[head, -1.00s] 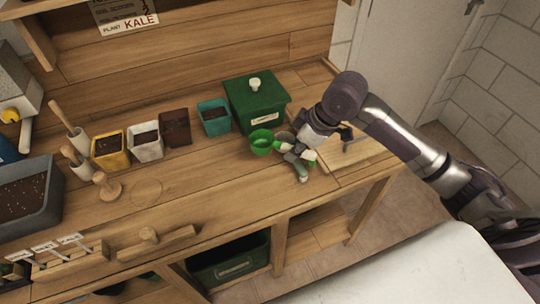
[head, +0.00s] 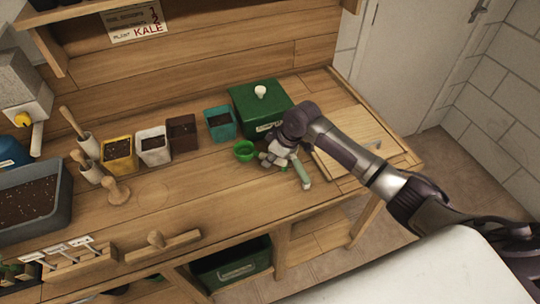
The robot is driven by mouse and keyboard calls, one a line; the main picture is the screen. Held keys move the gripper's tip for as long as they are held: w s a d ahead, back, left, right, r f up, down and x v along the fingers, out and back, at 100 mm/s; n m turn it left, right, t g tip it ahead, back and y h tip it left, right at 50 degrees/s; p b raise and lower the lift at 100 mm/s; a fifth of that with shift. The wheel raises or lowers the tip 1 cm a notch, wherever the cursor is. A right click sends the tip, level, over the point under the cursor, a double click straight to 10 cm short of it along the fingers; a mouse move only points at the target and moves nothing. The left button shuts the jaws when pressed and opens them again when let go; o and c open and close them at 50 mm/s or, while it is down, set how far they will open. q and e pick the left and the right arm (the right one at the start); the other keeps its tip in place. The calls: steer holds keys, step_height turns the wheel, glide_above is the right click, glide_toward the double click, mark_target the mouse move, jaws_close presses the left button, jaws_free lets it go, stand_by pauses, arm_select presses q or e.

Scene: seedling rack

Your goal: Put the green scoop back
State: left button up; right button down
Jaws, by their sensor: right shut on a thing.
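The green scoop (head: 245,151) shows as a bright green round cup over the middle of the wooden bench, left of my right gripper. My right gripper (head: 272,160) is shut on the scoop, in front of the green lidded box. A pale green bar sticks out below the gripper toward the bench's front edge; I cannot tell whether it is the scoop's handle. The gripper hides the middle of the scoop. Whether the cup touches the bench is unclear. My left gripper is out of view.
The green lidded box (head: 260,108) stands behind my gripper. A teal pot (head: 220,123), a dark pot (head: 182,132), a white pot (head: 153,147) and a yellow pot (head: 119,157) stand in a row to its left. A wooden board (head: 360,143) lies at right.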

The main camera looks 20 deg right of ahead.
steer(key=shift+f, duration=0.1)
steer(key=c, duration=1)
jaws_free()
steer(key=shift+c, duration=0.2)
steer(key=b+v, duration=0.1)
steer(key=v, duration=1.1)
